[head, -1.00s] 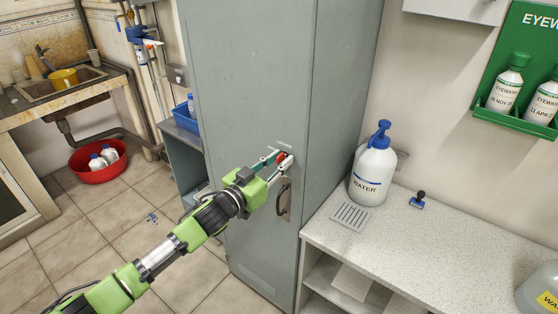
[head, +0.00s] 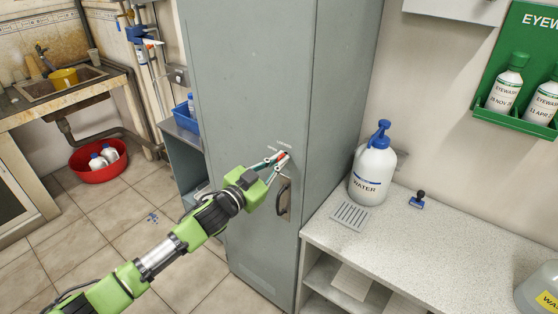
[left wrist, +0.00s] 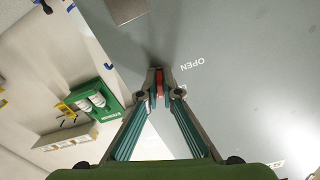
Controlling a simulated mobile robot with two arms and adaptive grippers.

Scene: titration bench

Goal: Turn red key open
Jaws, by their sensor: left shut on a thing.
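The red key (head: 283,156) sits in the front of the grey cabinet door, just above the door handle (head: 284,197). It also shows in the left wrist view (left wrist: 159,88), upright in that picture between the fingertips. My left gripper (head: 282,158) is shut on the red key, a finger on each side of it. White lettering reading OPEN (left wrist: 191,68) is on the door beside the key in the left wrist view. Most of the key is hidden by the fingers in the head view. My right gripper is in neither view.
The tall grey cabinet (head: 250,80) stands in front of me. A white counter (head: 430,245) to its right holds a WATER bottle (head: 372,172) and a small blue-and-black item (head: 418,200). A red basin (head: 98,163) is on the floor at left.

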